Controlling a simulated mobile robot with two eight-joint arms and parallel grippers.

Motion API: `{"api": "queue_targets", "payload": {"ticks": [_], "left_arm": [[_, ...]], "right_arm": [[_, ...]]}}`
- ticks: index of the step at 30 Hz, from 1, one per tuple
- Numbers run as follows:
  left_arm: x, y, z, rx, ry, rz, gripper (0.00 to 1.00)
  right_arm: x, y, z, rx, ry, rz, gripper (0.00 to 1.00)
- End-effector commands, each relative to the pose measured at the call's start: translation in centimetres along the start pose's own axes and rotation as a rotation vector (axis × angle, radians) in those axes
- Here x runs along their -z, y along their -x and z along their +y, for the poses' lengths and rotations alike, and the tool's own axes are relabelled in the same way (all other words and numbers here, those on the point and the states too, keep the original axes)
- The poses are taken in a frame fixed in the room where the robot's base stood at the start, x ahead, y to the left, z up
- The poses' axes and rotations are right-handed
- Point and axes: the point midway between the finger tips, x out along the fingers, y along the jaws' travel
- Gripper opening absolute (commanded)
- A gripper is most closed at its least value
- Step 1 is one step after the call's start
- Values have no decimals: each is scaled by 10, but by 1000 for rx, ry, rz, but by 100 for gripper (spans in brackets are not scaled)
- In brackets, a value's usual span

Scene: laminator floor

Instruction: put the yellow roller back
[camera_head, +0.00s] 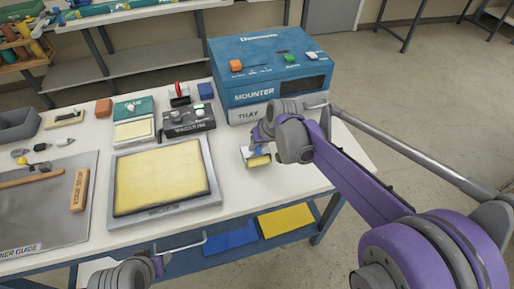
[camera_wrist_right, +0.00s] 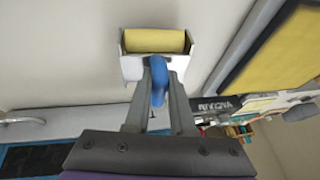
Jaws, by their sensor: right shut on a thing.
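The yellow roller (camera_head: 259,160) is at the right part of the white table, in front of the blue mounter. The right wrist view shows its yellow cylinder (camera_wrist_right: 155,41) in or against a small white holder (camera_wrist_right: 128,69), with its blue handle (camera_wrist_right: 158,82) pointing toward me. My right gripper (camera_head: 262,143) is shut on the blue handle, and its two fingers (camera_wrist_right: 158,95) lie on either side of it. I cannot tell whether the cylinder rests fully in the holder. Only part of my left arm shows at the bottom edge; its gripper is out of view.
The blue mounter (camera_head: 270,68) stands close behind the roller. A grey-framed yellow pad (camera_head: 213,196) lies to the left, with a black device (camera_head: 187,121) behind it. A grey mat (camera_head: 85,215) with tools lies farther left. White tabletop is bare around the roller.

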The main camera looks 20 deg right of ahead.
Motion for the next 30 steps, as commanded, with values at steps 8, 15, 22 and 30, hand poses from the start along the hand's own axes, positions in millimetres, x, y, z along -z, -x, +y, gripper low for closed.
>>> {"api": "queue_targets", "payload": {"ticks": [8,15,22,30], "left_arm": [[0,-1,0,0,0,0,50],[-2,-2,0,0,0,-1,50],[-2,-2,0,0,0,-1,50],[0,0,0,0,0,0,50]], "right_arm": [[-4,-8,2,0,0,0,0],[-5,-11,2,0,0,0,33],[-5,-10,2,0,0,0,52],[-3,-3,2,0,0,0,52]]}}
